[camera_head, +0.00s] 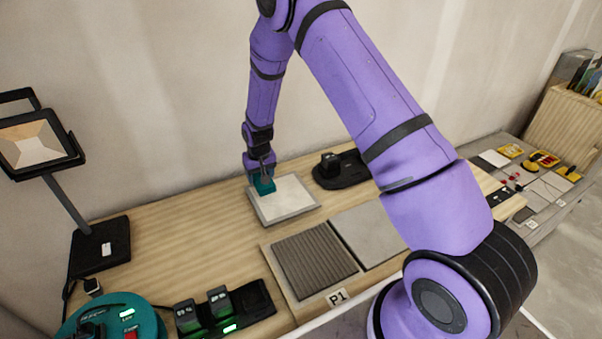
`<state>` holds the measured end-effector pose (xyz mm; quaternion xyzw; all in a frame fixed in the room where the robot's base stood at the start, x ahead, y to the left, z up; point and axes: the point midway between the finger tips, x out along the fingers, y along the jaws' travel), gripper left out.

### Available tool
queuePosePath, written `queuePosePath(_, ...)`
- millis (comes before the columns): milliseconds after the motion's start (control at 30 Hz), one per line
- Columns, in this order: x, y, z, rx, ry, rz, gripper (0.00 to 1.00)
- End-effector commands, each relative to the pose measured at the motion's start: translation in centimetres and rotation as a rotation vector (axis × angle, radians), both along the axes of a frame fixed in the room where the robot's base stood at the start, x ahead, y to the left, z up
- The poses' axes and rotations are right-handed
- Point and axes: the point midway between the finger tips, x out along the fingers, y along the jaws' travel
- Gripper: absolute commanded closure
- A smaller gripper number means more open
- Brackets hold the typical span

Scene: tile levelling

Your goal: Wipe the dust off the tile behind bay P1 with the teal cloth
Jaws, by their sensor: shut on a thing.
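My gripper (265,172) is shut on the teal cloth (264,185), a small block-like piece. The cloth is at the upper left part of a pale tile (289,204), which lies on the wooden bench behind bay P1. The cloth looks to be on or just above the tile face; I cannot tell if it touches. Any dust on the tile is too faint to make out. Bay P1 holds a dark ribbed bed (314,265) and a plain grey slab (366,236), with the P1 label (337,298) at the front.
A black holder (342,168) stands right of the tile. A work lamp (98,247) is at the left. A battery charger (226,306) and a teal round device (112,318) are front left. Further tiles and yellow-boxed parts (541,160) lie at the far right.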

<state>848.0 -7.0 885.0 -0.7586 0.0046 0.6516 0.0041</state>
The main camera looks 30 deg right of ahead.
Motion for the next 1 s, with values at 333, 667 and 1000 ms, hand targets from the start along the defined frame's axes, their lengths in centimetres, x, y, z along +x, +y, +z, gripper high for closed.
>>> queuePosePath(333,0.4,-0.2,2.9,0.000,-0.001,0.000,0.59)
queuePosePath(667,0.6,-0.3,4.4,0.000,0.000,0.000,0.59)
queuePosePath(1000,0.6,-0.3,4.3,0.000,0.000,0.000,0.59)
